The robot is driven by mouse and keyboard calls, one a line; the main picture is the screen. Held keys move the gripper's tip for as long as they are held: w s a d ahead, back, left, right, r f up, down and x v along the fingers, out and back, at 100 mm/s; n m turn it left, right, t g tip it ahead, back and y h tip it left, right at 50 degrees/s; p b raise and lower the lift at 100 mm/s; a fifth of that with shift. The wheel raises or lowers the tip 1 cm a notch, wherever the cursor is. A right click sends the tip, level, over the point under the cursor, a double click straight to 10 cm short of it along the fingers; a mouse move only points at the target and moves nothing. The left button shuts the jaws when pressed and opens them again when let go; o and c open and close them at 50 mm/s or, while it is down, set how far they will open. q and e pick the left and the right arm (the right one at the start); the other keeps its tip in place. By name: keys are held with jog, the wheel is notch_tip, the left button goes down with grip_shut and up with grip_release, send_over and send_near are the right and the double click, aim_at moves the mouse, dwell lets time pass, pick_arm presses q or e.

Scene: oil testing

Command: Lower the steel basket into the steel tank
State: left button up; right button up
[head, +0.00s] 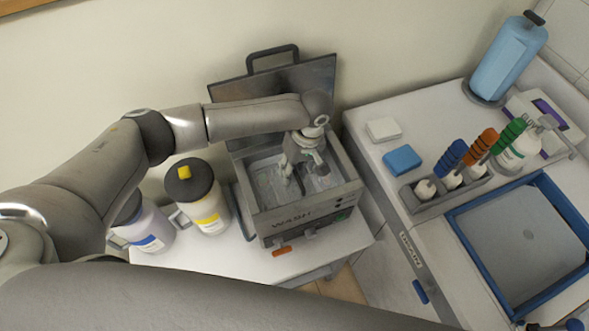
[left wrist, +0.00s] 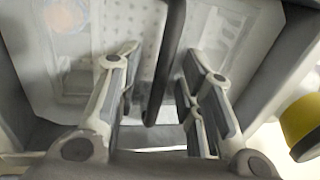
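The steel tank (head: 304,218), marked WASH, stands on a small white table with its lid (head: 275,85) raised behind it. My left gripper (head: 305,172) reaches down over the tank opening. The steel basket (left wrist: 130,25), with a perforated bottom, appears to sit inside the tank; the arm and gripper hide much of it in the head view. In the left wrist view the basket's dark handle (left wrist: 170,60) runs between the fingers of my left gripper (left wrist: 160,65). The fingers are apart, with gaps on both sides of the handle. My right gripper is not in view.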

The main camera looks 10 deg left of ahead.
pick_arm(q)
notch_tip(320, 180, up, 12)
jog(key=w+d, duration=0.1)
jog(key=d, duration=0.1)
jog(key=shift+w+f, duration=0.15)
dwell(0.4)
